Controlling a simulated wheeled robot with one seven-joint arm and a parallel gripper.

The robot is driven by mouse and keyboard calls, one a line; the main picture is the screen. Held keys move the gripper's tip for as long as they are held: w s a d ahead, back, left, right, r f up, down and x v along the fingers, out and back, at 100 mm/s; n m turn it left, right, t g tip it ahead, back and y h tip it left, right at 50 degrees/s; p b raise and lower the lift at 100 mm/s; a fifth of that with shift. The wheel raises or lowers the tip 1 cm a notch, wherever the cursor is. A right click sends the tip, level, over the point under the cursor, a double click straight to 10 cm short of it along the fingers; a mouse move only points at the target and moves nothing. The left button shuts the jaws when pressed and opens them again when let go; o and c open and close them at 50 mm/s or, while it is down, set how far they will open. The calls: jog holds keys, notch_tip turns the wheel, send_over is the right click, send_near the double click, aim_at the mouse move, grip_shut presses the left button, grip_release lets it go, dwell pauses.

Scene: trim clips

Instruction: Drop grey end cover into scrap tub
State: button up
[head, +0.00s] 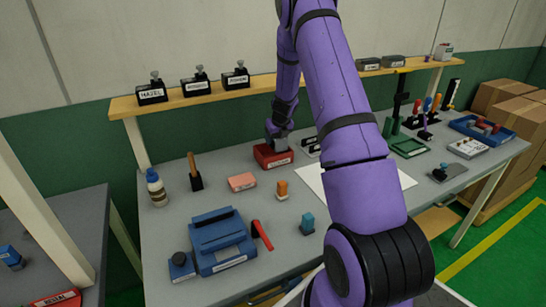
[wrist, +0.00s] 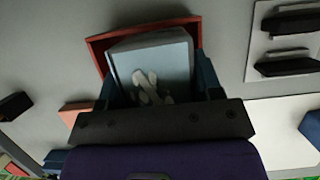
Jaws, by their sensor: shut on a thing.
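The red tub (head: 272,156) with a white label stands towards the back of the table, left of the white sheet. My gripper (head: 279,138) is right at its top. In the wrist view, my gripper (wrist: 156,78) is shut on a pale blue-grey block-like piece, the grey end cover (wrist: 150,58), with a whitish mark on its face. The red tub's rim (wrist: 98,43) shows around and behind the held cover. The cover's lower part is hidden, and I cannot tell whether it touches the tub.
A pink block (head: 242,181) and an orange piece (head: 282,189) stand near the tub. A blue machine (head: 220,240) is at the front left. The shelf (head: 215,96) with labelled black boxes runs behind. A white sheet (head: 312,178) lies to the right.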

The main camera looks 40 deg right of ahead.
jog(key=shift+f, duration=1.2)
jog(key=o, duration=1.1)
jog(key=shift+c, duration=0.2)
jog(key=shift+d, duration=0.15)
jog(key=shift+r, duration=0.15)
jog(key=shift+s+r, duration=0.1)
jog(key=shift+r, duration=0.2)
jog(key=v, duration=0.6)
jog(key=shift+s+a+r, duration=0.15)
jog(key=shift+a+r, duration=0.15)
jog(key=shift+a, duration=0.05)
